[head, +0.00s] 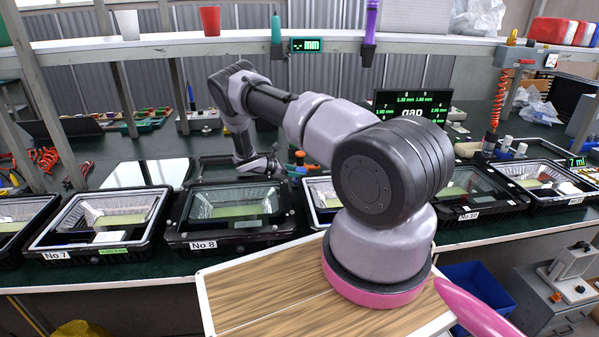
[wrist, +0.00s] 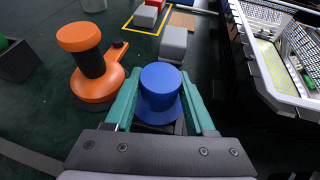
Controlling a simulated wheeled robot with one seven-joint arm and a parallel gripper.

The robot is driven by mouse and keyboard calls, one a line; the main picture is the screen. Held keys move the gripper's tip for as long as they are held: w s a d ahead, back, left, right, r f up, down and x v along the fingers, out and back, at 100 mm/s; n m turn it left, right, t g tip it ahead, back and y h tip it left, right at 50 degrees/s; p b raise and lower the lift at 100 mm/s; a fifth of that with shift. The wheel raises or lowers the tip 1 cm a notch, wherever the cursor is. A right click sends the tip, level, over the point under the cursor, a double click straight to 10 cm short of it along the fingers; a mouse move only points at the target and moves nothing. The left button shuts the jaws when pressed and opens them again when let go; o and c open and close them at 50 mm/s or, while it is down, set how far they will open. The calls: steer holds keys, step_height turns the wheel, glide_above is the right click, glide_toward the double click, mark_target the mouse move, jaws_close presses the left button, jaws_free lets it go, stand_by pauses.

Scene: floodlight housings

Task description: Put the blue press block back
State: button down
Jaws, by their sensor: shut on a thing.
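The blue press block (wrist: 161,92) has a round top and a wider rim below, and stands between the two teal fingers of my gripper (wrist: 159,74) in the wrist view. The gripper is shut on it. A dark green bench top lies under and around it; I cannot tell whether the block touches the bench. In the head view my arm reaches over the housings to the back of the bench, and I cannot make out the block there.
An orange-topped tool (wrist: 85,65) stands close left of the gripper. Ahead are a grey block (wrist: 173,43) and a yellow-outlined square (wrist: 148,18). A floodlight housing (wrist: 270,60) is close on the right. Housing No 8 (head: 232,240) stands at the bench's front.

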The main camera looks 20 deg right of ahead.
steer(key=shift+c, duration=1.2)
jaws_free()
